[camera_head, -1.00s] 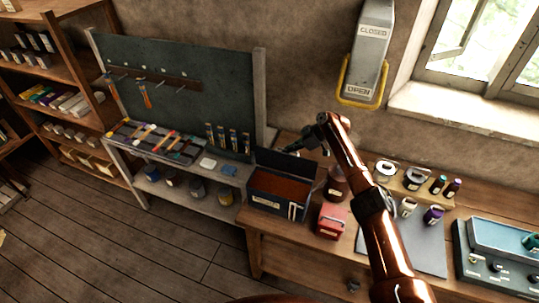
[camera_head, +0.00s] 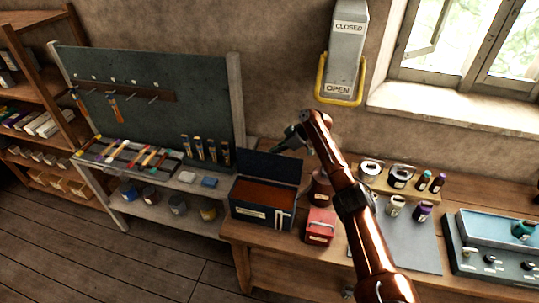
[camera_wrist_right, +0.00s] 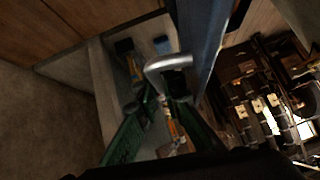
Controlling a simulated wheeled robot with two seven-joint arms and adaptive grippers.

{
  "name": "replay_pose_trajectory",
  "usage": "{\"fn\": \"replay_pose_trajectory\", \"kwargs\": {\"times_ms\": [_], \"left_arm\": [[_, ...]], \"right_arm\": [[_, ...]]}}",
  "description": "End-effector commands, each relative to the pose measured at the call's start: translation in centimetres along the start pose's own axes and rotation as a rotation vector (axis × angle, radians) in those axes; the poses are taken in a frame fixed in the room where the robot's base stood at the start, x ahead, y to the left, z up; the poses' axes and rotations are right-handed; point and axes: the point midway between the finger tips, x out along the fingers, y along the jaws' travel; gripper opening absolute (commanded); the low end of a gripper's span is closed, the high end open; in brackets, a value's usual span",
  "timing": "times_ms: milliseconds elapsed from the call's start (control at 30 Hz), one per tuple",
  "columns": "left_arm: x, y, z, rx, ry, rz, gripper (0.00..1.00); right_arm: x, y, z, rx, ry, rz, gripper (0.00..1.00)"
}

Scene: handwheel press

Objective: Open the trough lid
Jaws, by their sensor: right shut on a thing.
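The trough (camera_head: 257,213) is a dark blue box with a reddish-brown inside, standing at the left end of the bench. Its dark lid (camera_head: 268,166) stands raised along the back, so the inside shows. My right gripper (camera_head: 294,139) is at the upper back edge of the lid, partly hidden by distance and its own arm. In the right wrist view, the green fingers (camera_wrist_right: 166,98) are shut at a bent silvery handle (camera_wrist_right: 168,63) beside the blue lid panel (camera_wrist_right: 203,40). My left gripper is not in view.
A red box (camera_head: 319,228) and a brown jar (camera_head: 321,187) stand right of the trough. A grey lever housing with a yellow handle (camera_head: 320,78) hangs on the wall above. A tool rack (camera_head: 150,100) stands to the left. Bottles and a blue tray (camera_head: 497,232) are farther right.

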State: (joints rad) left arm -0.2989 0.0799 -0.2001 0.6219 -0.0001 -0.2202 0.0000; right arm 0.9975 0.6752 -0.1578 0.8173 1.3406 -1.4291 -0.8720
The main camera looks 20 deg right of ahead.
Motion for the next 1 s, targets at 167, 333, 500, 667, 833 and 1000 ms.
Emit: {"fn": "replay_pose_trajectory", "kwargs": {"times_ms": [167,333,500,667,833,1000], "left_arm": [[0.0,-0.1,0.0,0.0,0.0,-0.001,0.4],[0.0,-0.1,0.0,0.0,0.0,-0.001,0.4],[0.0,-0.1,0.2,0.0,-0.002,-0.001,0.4],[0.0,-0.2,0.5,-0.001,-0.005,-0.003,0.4],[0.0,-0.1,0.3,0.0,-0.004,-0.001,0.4],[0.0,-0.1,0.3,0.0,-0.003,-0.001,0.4]], "right_arm": [[0.0,0.0,-0.1,-0.001,0.002,0.0,0.0],[0.0,0.0,-0.1,-0.002,0.001,0.0,0.15],[0.1,0.0,-0.1,-0.002,0.0,-0.001,0.15],[-0.5,0.0,-0.1,-0.002,0.001,0.0,0.15],[-3.2,0.1,-0.2,-0.004,0.002,0.003,0.15],[-6.5,0.4,1.5,0.002,-0.001,0.002,0.15]]}}
